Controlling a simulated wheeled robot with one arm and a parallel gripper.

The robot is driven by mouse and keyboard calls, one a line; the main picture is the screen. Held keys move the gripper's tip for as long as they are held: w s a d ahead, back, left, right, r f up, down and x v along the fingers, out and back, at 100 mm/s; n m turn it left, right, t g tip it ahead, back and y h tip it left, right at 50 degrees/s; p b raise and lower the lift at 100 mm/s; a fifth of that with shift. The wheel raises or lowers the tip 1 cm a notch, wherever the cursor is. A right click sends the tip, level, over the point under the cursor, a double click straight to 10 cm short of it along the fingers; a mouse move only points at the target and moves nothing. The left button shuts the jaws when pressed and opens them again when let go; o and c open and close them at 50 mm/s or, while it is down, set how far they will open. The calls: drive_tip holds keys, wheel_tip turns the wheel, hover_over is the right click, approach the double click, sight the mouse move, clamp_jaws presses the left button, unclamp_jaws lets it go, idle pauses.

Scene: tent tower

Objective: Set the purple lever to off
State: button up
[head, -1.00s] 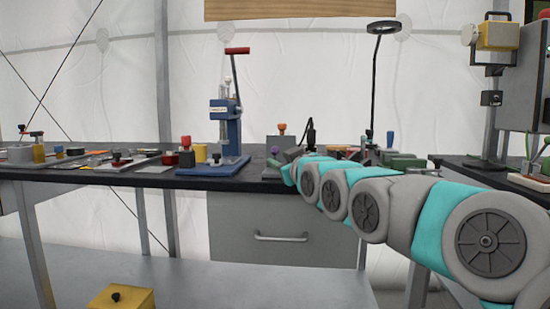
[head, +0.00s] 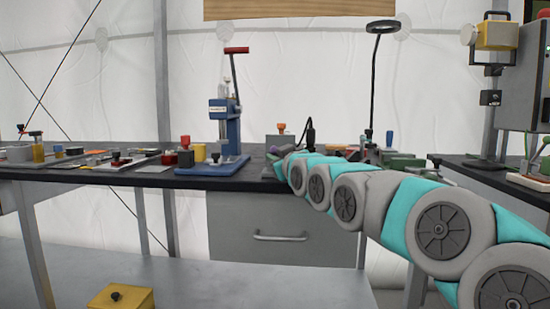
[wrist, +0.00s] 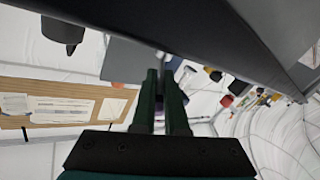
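My gripper (wrist: 161,75) shows in the wrist view as two dark green fingers, close together with a narrow gap. A small patch of purple shows in the gap, but I cannot tell whether it is the lever or whether the fingers touch it. In the head view my gripper (head: 279,153) is at the front edge of the bench, right of the blue press. The purple lever is not clearly visible there; my gripper and arm hide that spot. Its position, on or off, cannot be made out.
The blue press (head: 226,132) with a red handle stands on the black bench (head: 140,177). A grey box with an orange knob (head: 281,135) is behind my gripper. A lamp (head: 374,85) stands to the right. A drawer (head: 258,232) is below the bench.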

clamp_jaws()
drive_tip(key=shift+r, duration=0.1)
drive_tip(key=r+g+p, duration=0.1)
drive_tip(key=p, duration=0.2)
drive_tip(key=shift+w+m, duration=0.15)
drive_tip(key=shift+m, duration=0.15)
drive_tip(key=g+p, duration=0.1)
drive_tip(key=p, duration=0.1)
drive_tip(key=g+h+p, duration=0.1)
drive_tip(key=p, duration=0.1)
drive_tip(key=shift+w+r+m, duration=0.2)
drive_tip(key=shift+w+m, duration=0.15)
drive_tip(key=shift+m, duration=0.05)
drive_tip(key=shift+w+m+g+p, duration=0.2)
drive_tip(key=shift+m+g+p, duration=0.1)
drive_tip(key=shift+g+p, duration=0.65)
drive_tip(key=shift+f+p, duration=0.2)
drive_tip(key=shift+p, duration=0.25)
drive_tip(key=shift+w+f+m+g+h+p, duration=0.1)
drive_tip(key=shift+w+m+g+h+p, duration=0.15)
drive_tip(key=shift+g, duration=0.3)
drive_tip(key=shift+w+f+m+g+h+p, duration=0.1)
drive_tip(key=shift+m+g+h+p, duration=0.05)
drive_tip(key=shift+g+p, duration=0.3)
drive_tip(key=shift+r, duration=0.1)
